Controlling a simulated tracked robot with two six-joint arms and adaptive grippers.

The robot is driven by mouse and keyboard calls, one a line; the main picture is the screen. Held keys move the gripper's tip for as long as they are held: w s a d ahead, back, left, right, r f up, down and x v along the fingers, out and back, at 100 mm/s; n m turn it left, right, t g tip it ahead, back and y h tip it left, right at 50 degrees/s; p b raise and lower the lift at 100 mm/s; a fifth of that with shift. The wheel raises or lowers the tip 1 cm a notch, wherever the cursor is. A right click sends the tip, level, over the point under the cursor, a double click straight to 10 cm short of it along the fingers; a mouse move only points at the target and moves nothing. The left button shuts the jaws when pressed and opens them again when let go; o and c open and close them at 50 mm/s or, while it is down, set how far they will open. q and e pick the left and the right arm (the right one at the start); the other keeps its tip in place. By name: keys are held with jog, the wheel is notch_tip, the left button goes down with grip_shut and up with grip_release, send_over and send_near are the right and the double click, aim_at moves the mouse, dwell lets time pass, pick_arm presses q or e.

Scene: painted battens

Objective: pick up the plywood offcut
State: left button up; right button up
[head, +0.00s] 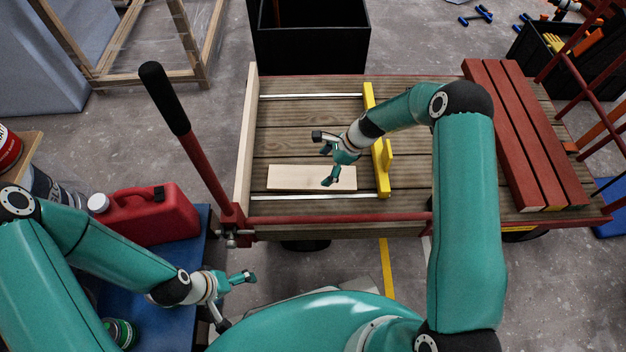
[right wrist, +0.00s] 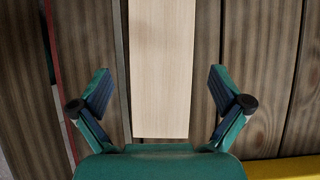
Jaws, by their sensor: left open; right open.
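The plywood offcut (head: 300,178) is a pale flat rectangular board lying on the dark slatted deck of the cart (head: 300,115). In the right wrist view the offcut (right wrist: 162,70) runs lengthwise between the open fingers, apart from both. My right gripper (head: 326,160) is open and empty above the offcut's right part; the same gripper shows in the right wrist view (right wrist: 162,92). The offcut's far end runs out of the wrist view. My left gripper (head: 238,300) is open and empty at the lower left, off the cart, near the blue surface.
A yellow fence (head: 377,140) stands right of the offcut, with metal rails (head: 315,96) along the deck. Red battens (head: 522,135) lie at the right. A red lever (head: 190,140) rises at the left corner. A red jerrycan (head: 150,213) stands on the blue surface (head: 190,245).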

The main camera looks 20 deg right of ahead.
aim_at(313, 177)
jog(key=b+x, duration=0.2)
jog(key=x, duration=0.3)
jog(key=shift+w+a+f+b, duration=0.1)
jog(key=shift+f+b, duration=0.2)
jog(key=shift+b, duration=0.05)
jog(key=c, duration=1.1)
jog(key=shift+r, duration=0.1)
